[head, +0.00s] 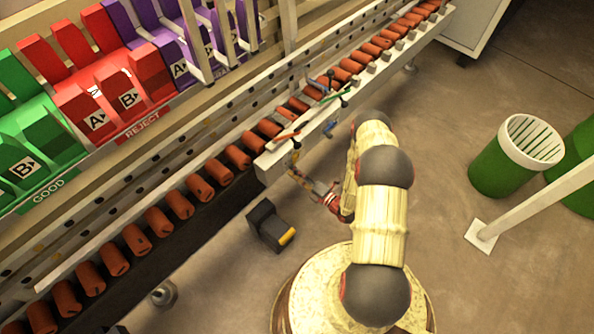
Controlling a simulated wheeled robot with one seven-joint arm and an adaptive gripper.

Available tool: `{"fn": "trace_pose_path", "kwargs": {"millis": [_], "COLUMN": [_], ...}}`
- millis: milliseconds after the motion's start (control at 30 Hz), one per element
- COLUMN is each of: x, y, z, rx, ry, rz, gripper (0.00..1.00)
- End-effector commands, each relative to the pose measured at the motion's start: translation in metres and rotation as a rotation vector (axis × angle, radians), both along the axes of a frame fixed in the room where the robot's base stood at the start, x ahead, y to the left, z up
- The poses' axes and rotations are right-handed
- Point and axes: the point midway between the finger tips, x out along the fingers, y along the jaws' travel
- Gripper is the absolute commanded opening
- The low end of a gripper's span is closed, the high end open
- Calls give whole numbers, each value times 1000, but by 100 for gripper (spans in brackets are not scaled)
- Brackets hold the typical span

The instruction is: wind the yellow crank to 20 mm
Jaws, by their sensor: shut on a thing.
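My gripper (295,158) reaches up and left from my arm to the near end of the white rail beside the conveyor. It is small in the head view and its fingers are partly lost against the rail. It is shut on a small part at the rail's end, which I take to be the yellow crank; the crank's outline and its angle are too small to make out. An orange bar (287,135) lies just above the fingertips. A green handle (336,96) and a blue handle (329,129) sit further right along the rail. No millimetre scale is readable.
Rust-red cylinders (180,204) line the conveyor. Green GOOD bins (40,150), red REJECT bins (115,95) and purple bins (160,30) stand behind it. A dark pedal box (265,222) is on the floor. A green basket (505,160) and a white post (535,208) stand right.

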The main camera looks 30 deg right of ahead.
Motion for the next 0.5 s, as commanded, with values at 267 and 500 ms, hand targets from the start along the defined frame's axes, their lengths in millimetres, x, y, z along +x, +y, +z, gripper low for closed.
{"fn": "trace_pose_path", "kwargs": {"millis": [267, 500], "x": [0, -2], "y": [3, 8], "z": [10, 16], "rx": [180, 329], "ry": [61, 114], "rz": [-7, -8], "gripper": [0, 0]}}
